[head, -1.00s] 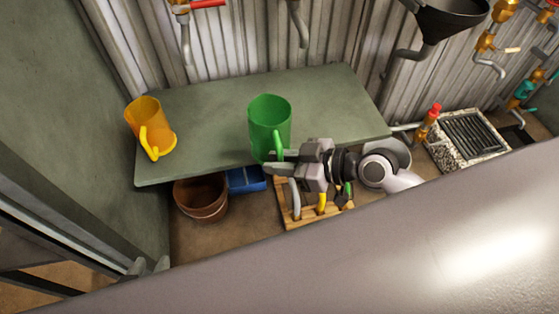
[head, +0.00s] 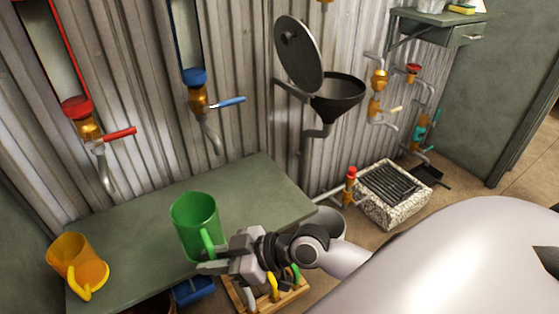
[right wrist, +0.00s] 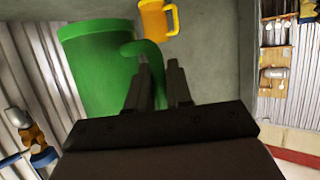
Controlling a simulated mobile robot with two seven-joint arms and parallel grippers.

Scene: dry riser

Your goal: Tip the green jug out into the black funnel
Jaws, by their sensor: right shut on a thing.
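The green jug (head: 190,222) is upright at the front of the grey-green table, open end up; whether its base touches the table I cannot tell. My right gripper (head: 212,257) is shut on its handle, on the jug's right side. In the right wrist view the jug (right wrist: 98,70) fills the left, with its handle running down to the fingertips (right wrist: 162,78). The black funnel (head: 338,97) is on the corrugated wall, up and right of the jug, its round lid (head: 298,55) raised. My left gripper is out of view.
A yellow jug (head: 75,262) stands on the table (head: 255,190) at left. Red-handled (head: 120,133) and blue-handled (head: 228,102) taps stick out from the wall above. A wooden crate (head: 290,298) is below the front edge. A stone-edged drain (head: 400,205) is at right.

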